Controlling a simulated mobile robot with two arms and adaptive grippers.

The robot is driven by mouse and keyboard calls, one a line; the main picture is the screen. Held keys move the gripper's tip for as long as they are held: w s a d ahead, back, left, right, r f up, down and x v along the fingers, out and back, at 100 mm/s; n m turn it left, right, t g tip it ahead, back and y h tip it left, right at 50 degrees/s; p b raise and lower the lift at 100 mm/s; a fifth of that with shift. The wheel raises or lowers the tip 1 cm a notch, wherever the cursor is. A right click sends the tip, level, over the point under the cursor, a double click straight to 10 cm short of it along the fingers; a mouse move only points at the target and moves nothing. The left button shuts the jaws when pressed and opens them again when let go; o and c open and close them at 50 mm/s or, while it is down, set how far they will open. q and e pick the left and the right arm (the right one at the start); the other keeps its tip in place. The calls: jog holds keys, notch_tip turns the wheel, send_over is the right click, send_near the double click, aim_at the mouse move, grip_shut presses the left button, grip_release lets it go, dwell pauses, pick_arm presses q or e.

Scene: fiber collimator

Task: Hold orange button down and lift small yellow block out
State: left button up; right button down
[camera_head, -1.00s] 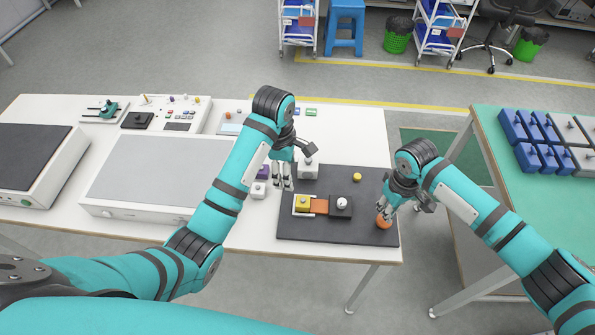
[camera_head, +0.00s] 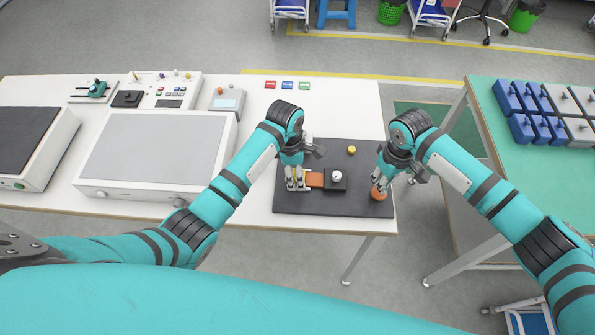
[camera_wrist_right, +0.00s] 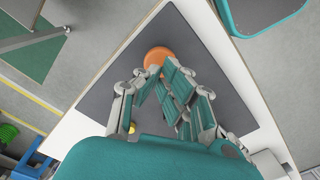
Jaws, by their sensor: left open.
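The small yellow block (camera_head: 298,178) is at the left end of an orange bar (camera_head: 315,180) on the dark mat, partly hidden by my left gripper. My left gripper (camera_head: 297,187) is open, pointing down with its fingers around the block; contact is unclear. The orange button (camera_head: 379,192) is a round dome near the mat's right edge, also in the right wrist view (camera_wrist_right: 157,55). My right gripper (camera_head: 381,184) has its fingertips together at the button's edge and seems to touch it; how far the button is pressed is unclear.
A dark block with a white knob (camera_head: 337,177) stands right of the orange bar. A yellow knob (camera_head: 351,150) is further back on the dark mat (camera_head: 340,208). A large grey-topped box (camera_head: 150,155) fills the table to the left. The mat's front is clear.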

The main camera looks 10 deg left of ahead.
pick_arm(q)
jog(key=shift+f, duration=0.4)
jog(key=shift+c, duration=0.2)
jog(key=c, duration=1.2)
pick_arm(e)
jog(key=shift+f, duration=0.2)
jog(key=shift+f, duration=0.4)
jog(key=shift+f, duration=0.35)
